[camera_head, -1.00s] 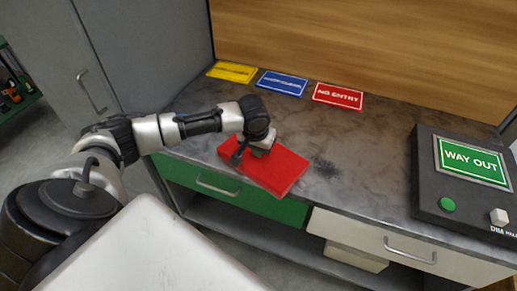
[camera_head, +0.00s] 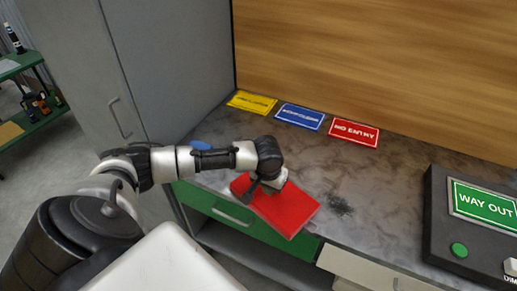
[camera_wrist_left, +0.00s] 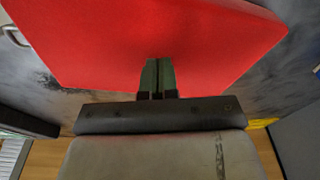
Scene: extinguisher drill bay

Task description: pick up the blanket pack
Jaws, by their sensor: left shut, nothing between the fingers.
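The blanket pack, a flat red slab (camera_head: 288,212), lies at the front edge of the grey counter, above the green drawer, with its near corner jutting past the edge. My left gripper (camera_head: 272,184) is at its upper left part, over or against it. In the left wrist view the pack (camera_wrist_left: 160,35) fills the top, and the gripper's two fingers (camera_wrist_left: 158,75) are closed together in front of it with nothing between them. I cannot tell whether the fingertips touch it. My right gripper is not in view.
Yellow (camera_head: 252,102), blue (camera_head: 300,117) and red NO ENTRY (camera_head: 354,132) signs lie along the back of the counter (camera_head: 390,185). A dark box with a WAY OUT sign (camera_head: 484,206) stands right. A small blue item (camera_head: 201,145) lies behind my arm. A tall grey cabinet (camera_head: 165,60) stands left.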

